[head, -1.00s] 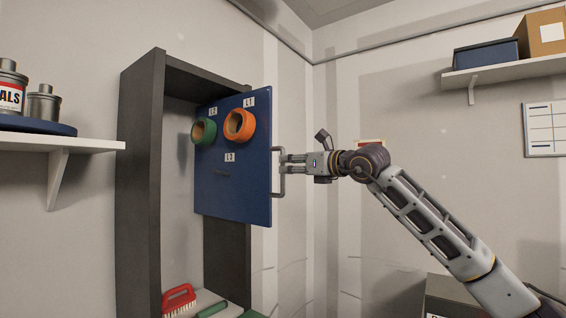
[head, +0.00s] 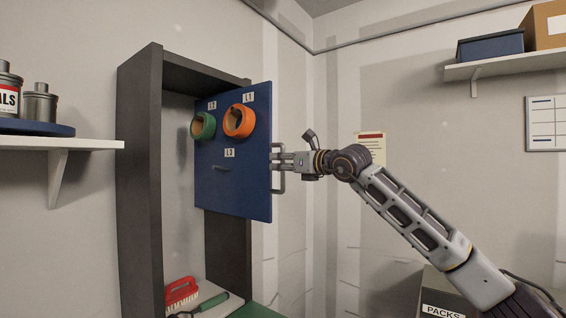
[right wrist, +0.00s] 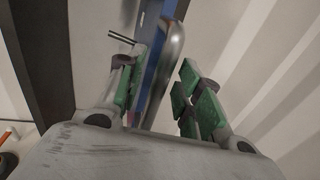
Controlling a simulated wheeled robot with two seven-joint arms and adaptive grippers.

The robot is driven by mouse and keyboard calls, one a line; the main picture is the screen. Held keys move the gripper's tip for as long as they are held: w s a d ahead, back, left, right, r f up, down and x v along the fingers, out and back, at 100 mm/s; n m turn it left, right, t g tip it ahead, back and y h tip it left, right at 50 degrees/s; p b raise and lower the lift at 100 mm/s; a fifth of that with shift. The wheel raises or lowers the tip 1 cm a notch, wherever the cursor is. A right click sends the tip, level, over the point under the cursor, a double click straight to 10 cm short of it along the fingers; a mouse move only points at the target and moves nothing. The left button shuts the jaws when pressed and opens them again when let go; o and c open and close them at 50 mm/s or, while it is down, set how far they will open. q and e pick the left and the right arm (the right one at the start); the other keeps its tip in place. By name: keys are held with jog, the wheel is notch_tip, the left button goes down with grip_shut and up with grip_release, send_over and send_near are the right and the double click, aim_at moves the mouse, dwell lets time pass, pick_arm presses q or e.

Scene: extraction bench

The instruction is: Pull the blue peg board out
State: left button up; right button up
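The blue peg board (head: 235,190) stands upright and juts out of the dark cabinet frame. It bears a green ring (head: 203,127) and an orange ring (head: 239,121) on its upper part; a lower peg under a white label is bare. A grey bar handle (head: 278,182) is on its right edge, and it also shows in the right wrist view (right wrist: 166,62). My right gripper (head: 284,161) is at this handle. In the right wrist view its green-padded fingers (right wrist: 163,88) lie on either side of the bar, with a visible gap on the right side. My left gripper is not in view.
The dark cabinet (head: 140,180) holds a red brush (head: 181,290) and a green-handled tool (head: 213,302) at its bottom. A white shelf (head: 60,143) with cans is at left. Another shelf (head: 510,65) with boxes is at upper right. A PACKS box (head: 443,298) stands low at right.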

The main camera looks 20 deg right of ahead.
jog(key=shift+c, duration=1.1)
grip_shut()
jog(key=shift+s+d, duration=0.15)
jog(key=shift+s, duration=0.05)
